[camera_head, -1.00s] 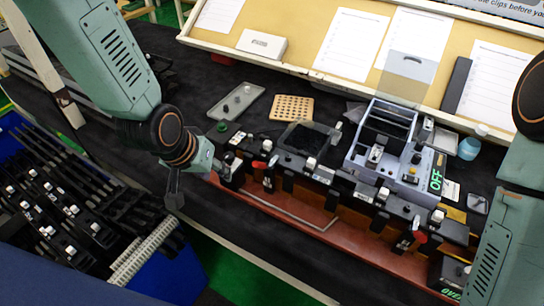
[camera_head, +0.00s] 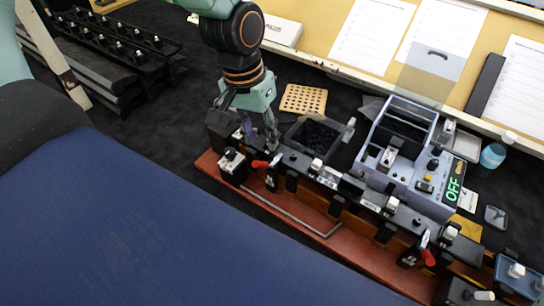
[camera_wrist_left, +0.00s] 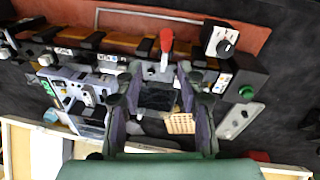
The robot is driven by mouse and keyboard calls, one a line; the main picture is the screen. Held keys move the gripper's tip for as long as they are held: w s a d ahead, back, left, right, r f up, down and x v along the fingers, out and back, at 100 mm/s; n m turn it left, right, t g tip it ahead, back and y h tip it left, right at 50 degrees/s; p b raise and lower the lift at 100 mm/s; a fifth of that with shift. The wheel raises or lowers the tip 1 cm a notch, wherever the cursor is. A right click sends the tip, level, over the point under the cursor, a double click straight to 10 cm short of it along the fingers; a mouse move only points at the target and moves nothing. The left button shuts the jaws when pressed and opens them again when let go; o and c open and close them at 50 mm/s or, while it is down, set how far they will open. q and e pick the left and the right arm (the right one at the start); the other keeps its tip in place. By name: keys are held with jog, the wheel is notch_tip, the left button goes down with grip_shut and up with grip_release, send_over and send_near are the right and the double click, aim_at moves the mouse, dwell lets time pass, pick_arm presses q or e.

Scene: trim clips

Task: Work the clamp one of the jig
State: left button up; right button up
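The jig is a long red base (camera_head: 300,222) with a dark rail and several fixtures on it. A clamp with a red handle (camera_head: 260,164) is near its left end. I take this for clamp one, though no label is readable. The red handle also shows in the left wrist view (camera_wrist_left: 166,40), ahead of the fingertips and roughly between them. My left gripper (camera_head: 246,132) hangs over the back of the jig's left end, just behind that handle. Its two fingers are spread in the left wrist view (camera_wrist_left: 158,82), with nothing seen between them. A second red handle (camera_head: 428,258) is at the right end.
A grey-blue machine (camera_head: 420,182) with a green OFF display stands behind the jig. A dark bin (camera_head: 318,136) and a perforated wooden board (camera_head: 303,98) lie behind the jig. A black knob box (camera_head: 233,167) sits left of the clamp.

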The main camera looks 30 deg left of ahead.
aim_at(259, 164)
pick_arm(q)
jog(key=shift+s, duration=0.45)
jog(key=shift+s+a+f+g, duration=0.15)
jog(key=shift+s+g, duration=0.05)
jog(key=shift+g, duration=0.1)
jog(key=f, duration=0.4)
jog(key=d+f, duration=0.1)
jog(key=f, duration=0.2)
jog(key=shift+s+f, duration=0.1)
jog(key=shift+a+f, duration=0.1)
jog(key=shift+f, duration=0.05)
jog(key=shift+s+a+f, duration=0.1)
jog(key=shift+a, duration=0.25)
jog(key=shift+d, duration=0.35)
jog(key=c, duration=0.5)
jog(key=shift+a, duration=0.15)
grip_shut()
